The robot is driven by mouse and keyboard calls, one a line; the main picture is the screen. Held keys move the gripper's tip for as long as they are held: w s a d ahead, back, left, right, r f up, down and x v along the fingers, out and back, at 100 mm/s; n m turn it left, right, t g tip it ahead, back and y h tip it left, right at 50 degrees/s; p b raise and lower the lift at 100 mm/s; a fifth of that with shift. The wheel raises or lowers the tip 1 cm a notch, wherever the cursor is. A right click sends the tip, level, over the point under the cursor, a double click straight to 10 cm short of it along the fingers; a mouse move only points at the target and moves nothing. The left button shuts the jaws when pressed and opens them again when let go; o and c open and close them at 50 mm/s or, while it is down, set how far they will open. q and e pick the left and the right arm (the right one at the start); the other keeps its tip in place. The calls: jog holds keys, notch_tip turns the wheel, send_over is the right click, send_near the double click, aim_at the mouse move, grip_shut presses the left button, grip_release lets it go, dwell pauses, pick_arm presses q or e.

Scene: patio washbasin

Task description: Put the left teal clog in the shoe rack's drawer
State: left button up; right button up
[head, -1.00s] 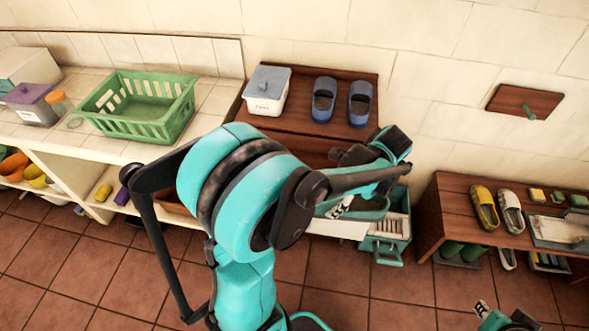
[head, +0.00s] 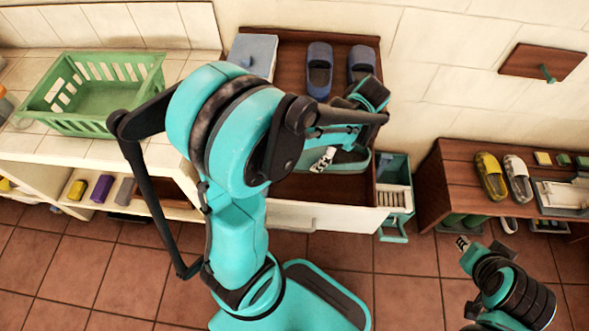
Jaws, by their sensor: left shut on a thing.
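The teal clog (head: 349,162) shows partly behind my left gripper (head: 330,158), which is shut on it. They are over the right part of the shoe rack's open drawer (head: 310,217), which has a pale front and a brown inside. My arm hides the drawer's left part, and I cannot tell whether the clog touches the drawer floor. The shoe rack (head: 288,52) has a brown wooden top. My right gripper (head: 463,243) is at the lower right, away from the rack; its fingers are too small to read.
Two blue clogs (head: 319,72) and a white box with a blue-grey lid (head: 254,55) stand on the rack. A teal crate (head: 396,197) is right of the drawer. A low bench (head: 455,165) with yellow and grey shoes is further right. A green basket (head: 97,95) is left.

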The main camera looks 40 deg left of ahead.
pick_arm(q)
jog(key=f+b, duration=0.1)
jog(key=f, duration=0.2)
jog(key=f+b, duration=0.2)
jog(key=f, duration=0.2)
jog(key=shift+w+a+f, duration=0.15)
jog(key=shift+a+f, duration=0.05)
notch_tip(320, 180, down, 4)
jog(key=shift+r+b, duration=0.2)
jog(key=shift+b, duration=0.8)
jog(key=shift+r, duration=0.1)
jog(key=o, duration=1.4)
jog(key=shift+o, duration=0.2)
